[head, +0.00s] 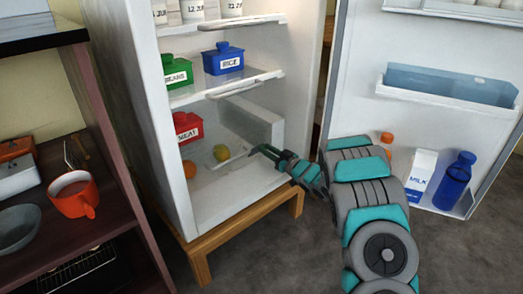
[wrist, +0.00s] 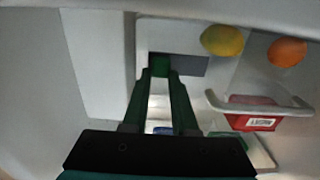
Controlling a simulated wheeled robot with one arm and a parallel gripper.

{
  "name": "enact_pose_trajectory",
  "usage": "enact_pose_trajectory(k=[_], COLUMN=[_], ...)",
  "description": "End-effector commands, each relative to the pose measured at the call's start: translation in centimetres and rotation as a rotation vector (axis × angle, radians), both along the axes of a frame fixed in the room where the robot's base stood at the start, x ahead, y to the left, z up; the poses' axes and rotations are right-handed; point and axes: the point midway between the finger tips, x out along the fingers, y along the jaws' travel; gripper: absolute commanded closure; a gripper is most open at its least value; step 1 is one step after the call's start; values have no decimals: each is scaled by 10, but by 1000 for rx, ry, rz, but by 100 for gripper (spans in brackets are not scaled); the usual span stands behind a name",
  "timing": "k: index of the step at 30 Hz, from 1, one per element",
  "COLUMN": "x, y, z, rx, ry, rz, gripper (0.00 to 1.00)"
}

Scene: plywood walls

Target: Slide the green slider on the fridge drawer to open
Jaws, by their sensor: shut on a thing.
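My gripper (head: 261,151) reaches into the lower part of the open fridge (head: 215,205) from the right. In the wrist view, its two dark green fingers (wrist: 162,78) are closed around the small green slider (wrist: 160,65). The slider sits at the left end of a dark grey strip (wrist: 194,66) on a pale panel. In the head view I cannot make out the slider at the fingertips. A white drawer-like panel (head: 252,112) stands in the lower fridge, behind the gripper.
A lemon (head: 221,152), an orange fruit (head: 189,169) and a red meat box (head: 187,127) are left of the gripper. Shelves with a green box (head: 177,70) and a blue box (head: 223,59) are above. The open fridge door (head: 375,100) is at right.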

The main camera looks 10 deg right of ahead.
Motion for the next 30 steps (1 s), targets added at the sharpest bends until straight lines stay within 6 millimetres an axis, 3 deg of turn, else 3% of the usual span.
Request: enact_pose_trajectory(k=[9,10,18,26,30], x=[2,2,2,1,-10], y=[-5,-5,-4,-5,-12], z=[0,0,0,0,1], rx=[0,0,0,0,0], ry=[0,-1,-1,-1,-1], rz=[-4,-4,-3,-2,-3], gripper=[100,72,43,43,43])
